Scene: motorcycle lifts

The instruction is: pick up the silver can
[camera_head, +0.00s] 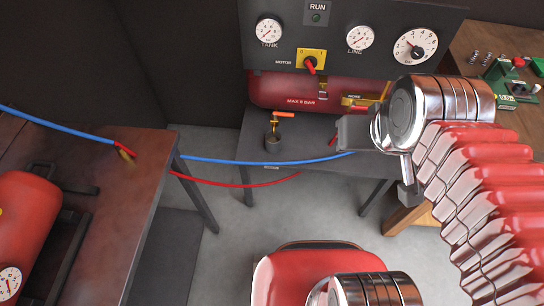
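I cannot make out a silver can in the head view. The shiny chrome cylinders at the right and at the bottom look like joints of my own arm. My gripper (358,134) is partly hidden behind the upper chrome joint, in front of the grey bench. Only some grey parts of it show, so I cannot tell whether its fingers are open or shut. No object is seen in it.
A red compressor tank (285,90) and gauge panel (340,52) stand at the back of a grey bench (235,148). A dark cylinder with an orange-handled valve (273,142) stands there. Blue (240,161) and red (225,183) hoses cross to a brown table (118,205).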

